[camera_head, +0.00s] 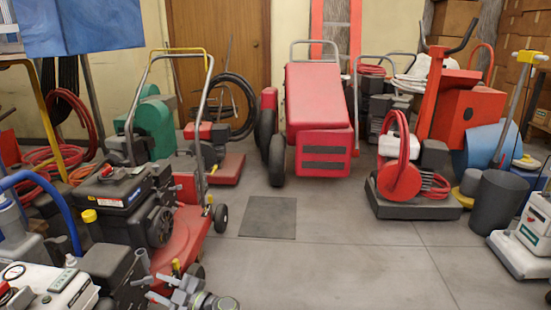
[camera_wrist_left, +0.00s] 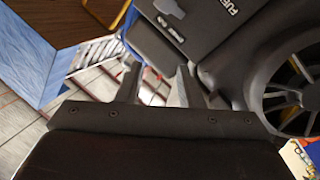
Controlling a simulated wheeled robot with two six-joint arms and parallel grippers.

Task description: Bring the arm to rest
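My left gripper (camera_head: 163,289) is low in the head view, in front of the red machine with the black engine (camera_head: 135,200). In the left wrist view its two fingers (camera_wrist_left: 157,88) stand apart with nothing between them. The black engine's housing (camera_wrist_left: 205,25) and its round fan grille (camera_wrist_left: 290,85) fill the upper right of that view. I cannot tell whether the fingers touch the engine. My right gripper is not in view.
A white-topped engine (camera_head: 45,290) stands at the lower left, close to my left arm. A blue handle (camera_head: 50,180) rises beside it. The grey floor (camera_head: 330,265) is clear in the middle. A red-hosed machine (camera_head: 405,185) and dark bin (camera_head: 497,205) stand right.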

